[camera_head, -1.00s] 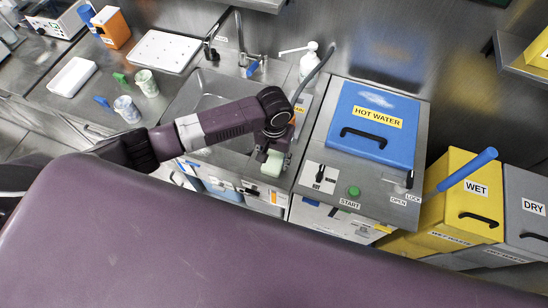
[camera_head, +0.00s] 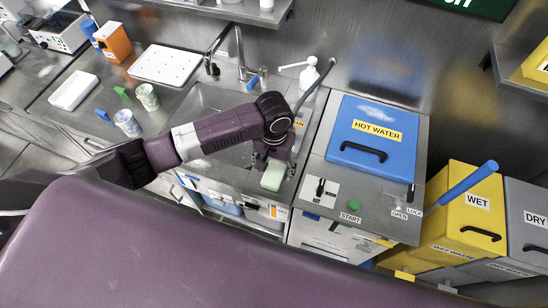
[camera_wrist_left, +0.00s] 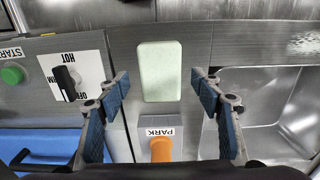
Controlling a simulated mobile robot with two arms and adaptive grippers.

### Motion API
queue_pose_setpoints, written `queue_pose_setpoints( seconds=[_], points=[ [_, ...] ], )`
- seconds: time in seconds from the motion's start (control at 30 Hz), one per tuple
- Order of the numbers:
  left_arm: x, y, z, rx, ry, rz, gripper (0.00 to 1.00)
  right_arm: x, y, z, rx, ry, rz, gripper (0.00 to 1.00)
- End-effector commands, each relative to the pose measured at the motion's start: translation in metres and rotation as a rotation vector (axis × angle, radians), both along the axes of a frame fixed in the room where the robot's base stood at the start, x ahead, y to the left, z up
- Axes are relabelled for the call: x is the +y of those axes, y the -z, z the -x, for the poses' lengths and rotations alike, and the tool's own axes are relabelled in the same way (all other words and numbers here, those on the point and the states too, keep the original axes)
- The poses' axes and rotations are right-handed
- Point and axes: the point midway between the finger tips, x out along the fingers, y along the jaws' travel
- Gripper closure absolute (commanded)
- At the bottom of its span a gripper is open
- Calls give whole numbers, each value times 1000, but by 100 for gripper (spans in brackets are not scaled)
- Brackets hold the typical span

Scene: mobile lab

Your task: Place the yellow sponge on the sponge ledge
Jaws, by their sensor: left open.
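A pale, greenish-white block (camera_head: 273,176), the only sponge-like thing in view, lies flat at the front of the metal strip between the sink and the hot-water unit. It looks pale rather than yellow. In the left wrist view the block (camera_wrist_left: 160,71) lies ahead of my left gripper (camera_wrist_left: 160,85), between the lines of its two blue-padded fingers. The fingers are open, with gaps on both sides of the block. In the head view my left gripper (camera_head: 274,157) is just behind the block. I see no label naming a sponge ledge. My right gripper is not in view.
An orange handle (camera_wrist_left: 161,149) marked PARK stands close to the left gripper. The sink basin (camera_head: 215,105) lies left of the strip. The blue HOT WATER lid (camera_head: 372,130) and its HOT knob (camera_head: 320,187) are on the right. A soap bottle (camera_head: 309,76) stands behind.

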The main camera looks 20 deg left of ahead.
Motion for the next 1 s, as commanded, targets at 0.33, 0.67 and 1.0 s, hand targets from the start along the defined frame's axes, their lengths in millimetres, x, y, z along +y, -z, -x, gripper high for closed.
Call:
queue_pose_setpoints(
  seconds=[0.33, 0.67, 1.0],
  points=[
    [-1, -70, -1, -2, 1, 1, 40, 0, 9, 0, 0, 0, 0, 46],
    [0, -91, 0, 0, 0, 0, 40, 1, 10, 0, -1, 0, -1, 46],
    [-9, -84, 7, -5, 26, 25, 40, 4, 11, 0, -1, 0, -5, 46]
  ],
)
